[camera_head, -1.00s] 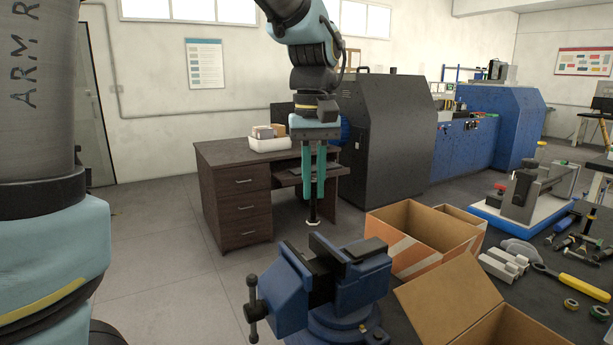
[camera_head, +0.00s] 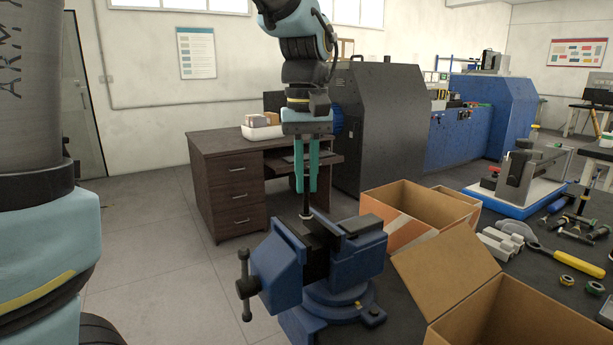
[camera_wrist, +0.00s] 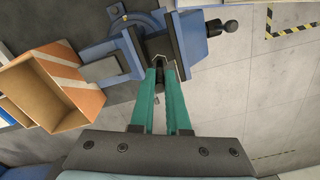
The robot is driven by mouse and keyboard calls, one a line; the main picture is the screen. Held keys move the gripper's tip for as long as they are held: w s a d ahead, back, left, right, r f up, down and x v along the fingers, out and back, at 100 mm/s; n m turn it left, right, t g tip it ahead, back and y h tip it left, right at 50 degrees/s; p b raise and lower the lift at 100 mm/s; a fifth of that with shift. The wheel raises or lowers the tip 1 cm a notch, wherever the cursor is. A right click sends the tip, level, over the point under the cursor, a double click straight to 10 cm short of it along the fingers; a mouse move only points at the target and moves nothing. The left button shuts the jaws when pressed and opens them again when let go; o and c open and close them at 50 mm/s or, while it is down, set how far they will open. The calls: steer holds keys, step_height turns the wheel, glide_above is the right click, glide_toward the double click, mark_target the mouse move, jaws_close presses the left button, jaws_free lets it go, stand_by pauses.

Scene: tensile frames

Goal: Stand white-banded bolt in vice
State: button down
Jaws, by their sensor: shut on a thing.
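The blue vice (camera_head: 275,268) stands on the dark bench, its dark jaws apart with a gap between them. My gripper (camera_head: 306,188), with teal fingers, is shut on a dark bolt (camera_head: 306,204) and points down above the vice. The bolt hangs upright, with a pale band near its lower end at the height of the jaw tops. I cannot tell whether its tip is inside the gap. In the wrist view the fingertips (camera_wrist: 163,72) lie over the jaw gap of the vice (camera_wrist: 192,35); the bolt is mostly hidden between the fingers.
Open cardboard boxes (camera_head: 405,235) stand right of the vice, the nearer one (camera_head: 450,262) with a raised flap. Tools, metal blocks and a blue-based fixture (camera_head: 520,205) lie farther right on the bench. A dark desk (camera_head: 225,165) stands on the floor behind.

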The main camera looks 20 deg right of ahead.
mark_target(307, 213)
steer(key=shift+f+b, duration=1.35)
steer(key=shift+f, duration=1.3)
steer(key=c, duration=0.8)
jaws_free()
step_height(307, 213, up, 11)
steer(key=shift+f, duration=0.1)
